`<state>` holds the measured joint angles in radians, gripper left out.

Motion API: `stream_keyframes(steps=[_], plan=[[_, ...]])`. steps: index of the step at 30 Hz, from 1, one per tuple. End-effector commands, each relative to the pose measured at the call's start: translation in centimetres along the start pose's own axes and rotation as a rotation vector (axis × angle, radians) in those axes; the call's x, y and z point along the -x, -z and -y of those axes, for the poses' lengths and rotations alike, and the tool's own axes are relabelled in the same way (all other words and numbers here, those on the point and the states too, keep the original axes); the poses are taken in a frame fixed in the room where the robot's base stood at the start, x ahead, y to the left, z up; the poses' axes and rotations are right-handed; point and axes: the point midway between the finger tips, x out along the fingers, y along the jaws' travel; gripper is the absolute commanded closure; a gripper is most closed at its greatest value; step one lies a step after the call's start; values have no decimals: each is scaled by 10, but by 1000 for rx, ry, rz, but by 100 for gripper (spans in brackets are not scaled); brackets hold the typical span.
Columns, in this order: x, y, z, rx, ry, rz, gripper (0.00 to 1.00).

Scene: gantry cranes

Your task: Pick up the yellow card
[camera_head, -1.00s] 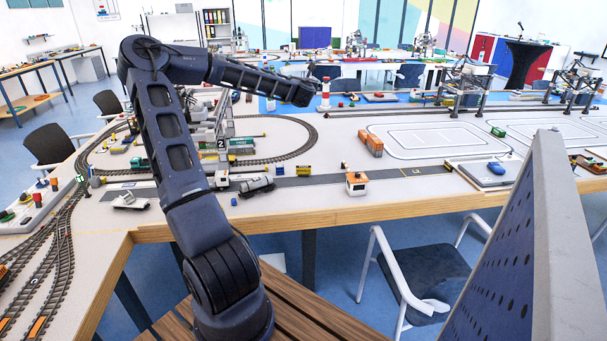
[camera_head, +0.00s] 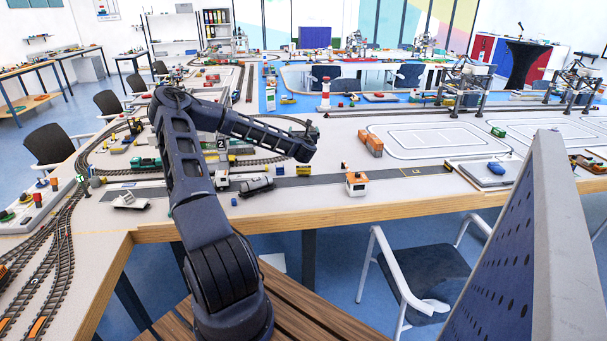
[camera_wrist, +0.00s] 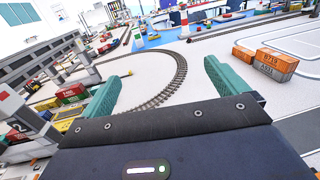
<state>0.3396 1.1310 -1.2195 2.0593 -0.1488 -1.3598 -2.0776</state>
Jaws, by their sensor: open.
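I cannot make out a yellow card for certain in either view. A small yellow piece (camera_wrist: 68,124) lies left of my gripper in the wrist view, partly hidden, and I cannot tell what it is. My gripper (camera_wrist: 160,74) is open, with its two teal fingers wide apart and nothing between them. Past the fingers are the pale table top and a curved track. In the head view my arm's end (camera_head: 302,150) hangs above the table near the track loop, and the fingers are too small to tell there.
Orange containers (camera_wrist: 265,62) stand right of my gripper. Red and green containers (camera_wrist: 72,92) and grey crane parts (camera_wrist: 22,125) are close on the left. A small orange and white block (camera_head: 356,184) stands near the table's front edge. A red-white tower (camera_head: 325,95) stands farther back.

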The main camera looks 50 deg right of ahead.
Motion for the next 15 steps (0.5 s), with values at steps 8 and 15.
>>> stream_keyframes(steps=[8, 15], plan=[[0, 167, 2, -2, 2, -4, 2], [-2, 221, 0, -1, 0, 1, 2]])
